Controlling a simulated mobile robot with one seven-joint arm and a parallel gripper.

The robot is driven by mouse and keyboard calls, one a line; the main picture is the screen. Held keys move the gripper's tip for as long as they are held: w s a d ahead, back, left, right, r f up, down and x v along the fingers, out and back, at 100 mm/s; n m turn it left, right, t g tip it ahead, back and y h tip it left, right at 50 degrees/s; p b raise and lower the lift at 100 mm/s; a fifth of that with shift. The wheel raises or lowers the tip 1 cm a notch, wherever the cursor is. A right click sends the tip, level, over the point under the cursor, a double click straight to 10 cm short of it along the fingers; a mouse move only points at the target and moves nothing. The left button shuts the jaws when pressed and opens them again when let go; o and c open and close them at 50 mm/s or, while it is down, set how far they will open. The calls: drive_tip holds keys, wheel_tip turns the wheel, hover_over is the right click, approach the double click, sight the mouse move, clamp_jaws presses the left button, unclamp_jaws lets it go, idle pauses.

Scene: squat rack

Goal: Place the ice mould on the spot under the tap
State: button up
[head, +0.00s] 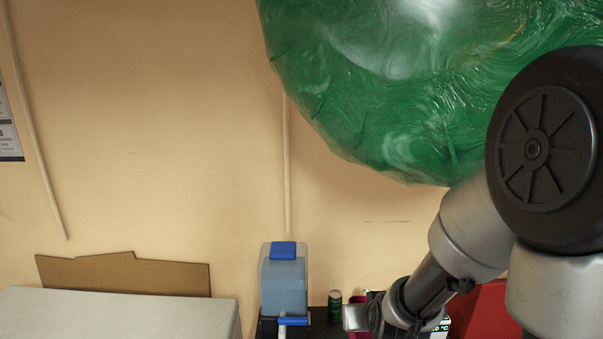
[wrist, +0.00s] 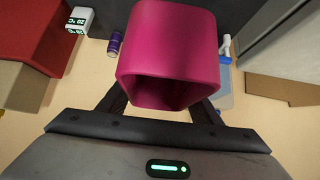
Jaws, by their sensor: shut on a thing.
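The ice mould (wrist: 168,50) is a magenta, rounded-square, open-topped cup. In the wrist view it sits between the two dark fingers of my gripper (wrist: 160,108), which is shut on it. In the head view only small magenta bits show beside my gripper (head: 356,318), and the fingertips are largely hidden. The tap belongs to a blue water dispenser (head: 283,282) left of my gripper in the head view. The dispenser (wrist: 223,88) shows partly in the wrist view, right of the mould, with a white tap part (wrist: 225,46). The spot under the tap cannot be made out.
A green can (head: 335,305) stands between dispenser and gripper. A purple can (wrist: 114,44) and a white digital display (wrist: 79,19) are left of the mould in the wrist view. A red object (head: 483,310) is at right. A large green plastic-like mass (head: 400,90) hangs above.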

drive_tip(key=w+d+f+b, duration=0.2)
drive_tip(key=f+b, duration=0.5)
drive_tip(key=f, duration=0.2)
drive_tip(key=w+d+f+b, duration=0.2)
drive_tip(key=f+b, duration=0.5)
drive_tip(key=f, duration=0.3)
drive_tip(key=w+d+f+b, duration=0.2)
drive_tip(key=f+b, duration=0.6)
drive_tip(key=f, duration=0.1)
drive_tip(key=shift+f, duration=0.3)
drive_tip(key=shift+f, duration=0.1)
drive_tip(key=shift+f+b, duration=0.15)
drive_tip(key=shift+b, duration=0.2)
drive_tip(key=o, duration=1.2)
